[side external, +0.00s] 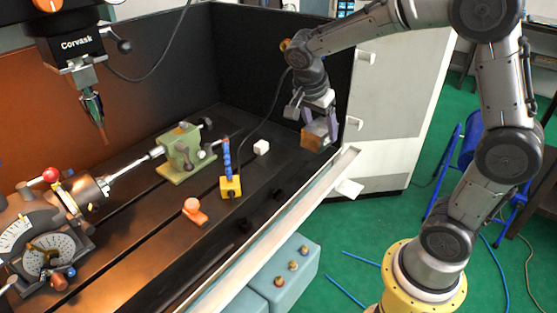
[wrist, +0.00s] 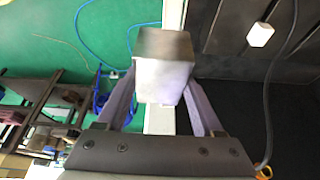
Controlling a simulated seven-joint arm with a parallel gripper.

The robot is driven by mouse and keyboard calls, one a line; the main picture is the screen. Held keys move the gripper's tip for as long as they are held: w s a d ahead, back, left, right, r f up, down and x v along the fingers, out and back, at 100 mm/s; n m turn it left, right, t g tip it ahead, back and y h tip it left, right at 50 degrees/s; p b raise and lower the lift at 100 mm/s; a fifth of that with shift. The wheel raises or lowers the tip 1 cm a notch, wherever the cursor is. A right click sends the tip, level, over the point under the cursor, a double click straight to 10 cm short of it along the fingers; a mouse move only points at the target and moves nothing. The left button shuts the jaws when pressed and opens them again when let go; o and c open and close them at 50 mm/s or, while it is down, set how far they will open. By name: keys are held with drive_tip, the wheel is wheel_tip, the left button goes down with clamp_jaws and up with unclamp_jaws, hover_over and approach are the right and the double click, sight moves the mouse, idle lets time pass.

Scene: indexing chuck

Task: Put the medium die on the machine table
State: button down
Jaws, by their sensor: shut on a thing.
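My gripper (side external: 318,122) is shut on a grey metallic cube, which I take to be the medium die (side external: 315,137); one face looks brownish. It is held in the air near the front right edge of the machine table (side external: 150,235). In the wrist view the die (wrist: 166,68) sits between the two fingers of my gripper (wrist: 165,98), over the table's pale edge rail. A smaller white cube (side external: 261,147) lies on the dark table, left of the held die; it also shows in the wrist view (wrist: 260,34).
A green vise-like block (side external: 182,155), a yellow-based blue stand (side external: 230,187) and an orange piece (side external: 194,210) stand on the table. The dividing head (side external: 45,245) is at left, the spindle (side external: 92,103) above. Open slotted table lies around the white cube.

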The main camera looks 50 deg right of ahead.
drive_tip(key=shift+w+a+r+n, duration=0.2)
drive_tip(key=shift+w+a+n, duration=0.15)
drive_tip(key=shift+a, duration=0.3)
drive_tip(key=w+d+f, duration=0.1)
drive_tip(key=w+f, duration=0.1)
drive_tip(key=w, duration=0.2)
drive_tip(key=w+d+f, duration=0.1)
drive_tip(key=w+f, duration=0.2)
drive_tip(key=w, duration=0.1)
drive_tip(key=w+d+f, duration=0.1)
drive_tip(key=w+f, duration=0.2)
drive_tip(key=w, duration=0.1)
drive_tip(key=shift+w+f, duration=0.1)
drive_tip(key=shift+f, duration=0.1)
drive_tip(key=shift+w+d+f, duration=0.2)
drive_tip(key=shift+w+f, duration=0.4)
drive_tip(key=shift+f, duration=1.65)
drive_tip(key=shift+f, duration=0.15)
drive_tip(key=shift+c, duration=1.5)
unclamp_jaws()
drive_tip(key=shift+f, duration=0.15)
